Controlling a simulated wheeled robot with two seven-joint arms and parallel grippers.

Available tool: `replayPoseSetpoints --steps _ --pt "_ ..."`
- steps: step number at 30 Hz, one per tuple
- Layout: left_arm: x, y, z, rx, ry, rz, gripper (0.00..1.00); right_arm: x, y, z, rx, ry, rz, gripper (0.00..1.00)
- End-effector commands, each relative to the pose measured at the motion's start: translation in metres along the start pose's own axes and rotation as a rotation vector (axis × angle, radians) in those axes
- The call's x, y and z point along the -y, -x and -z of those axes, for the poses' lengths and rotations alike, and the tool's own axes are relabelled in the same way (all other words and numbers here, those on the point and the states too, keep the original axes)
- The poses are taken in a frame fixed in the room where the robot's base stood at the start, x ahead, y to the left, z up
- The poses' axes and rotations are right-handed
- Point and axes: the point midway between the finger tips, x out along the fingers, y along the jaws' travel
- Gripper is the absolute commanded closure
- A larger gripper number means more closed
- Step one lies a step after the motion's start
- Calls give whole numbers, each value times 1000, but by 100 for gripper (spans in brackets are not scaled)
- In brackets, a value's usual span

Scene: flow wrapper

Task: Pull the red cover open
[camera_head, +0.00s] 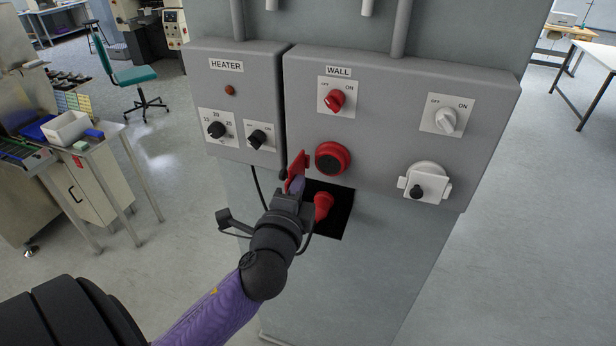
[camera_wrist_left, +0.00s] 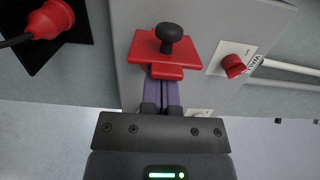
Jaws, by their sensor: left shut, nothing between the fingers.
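The red cover (camera_head: 297,167) stands swung out to the left of the round red socket (camera_head: 332,158), whose face shows. In the left wrist view the cover (camera_wrist_left: 150,58) is a red plate with a black knob (camera_wrist_left: 170,33). My left gripper (camera_head: 296,185) is at the cover's lower edge. Its purple fingers (camera_wrist_left: 163,79) are shut together with nothing between them, and their tips meet or pass behind the cover's lower tab; I cannot tell if they touch it. My right gripper is not in view.
A red plug (camera_head: 323,204) sits at a black square panel (camera_head: 338,222) below the socket. The WALL box has a red switch (camera_head: 336,100), a white switch (camera_head: 446,120) and a white-covered outlet (camera_head: 428,182). The HEATER box (camera_head: 231,90) is at the left.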

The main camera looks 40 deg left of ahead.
Motion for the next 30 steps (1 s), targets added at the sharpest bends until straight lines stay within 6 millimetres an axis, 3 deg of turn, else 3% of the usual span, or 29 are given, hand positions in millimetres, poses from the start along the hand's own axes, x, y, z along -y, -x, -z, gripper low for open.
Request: replayPoseSetpoints --steps 7,30 --pt "0 -1 -12 -143 -2 -2 100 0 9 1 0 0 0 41" --pt "-1 -3 -20 -136 -1 0 100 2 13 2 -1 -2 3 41"
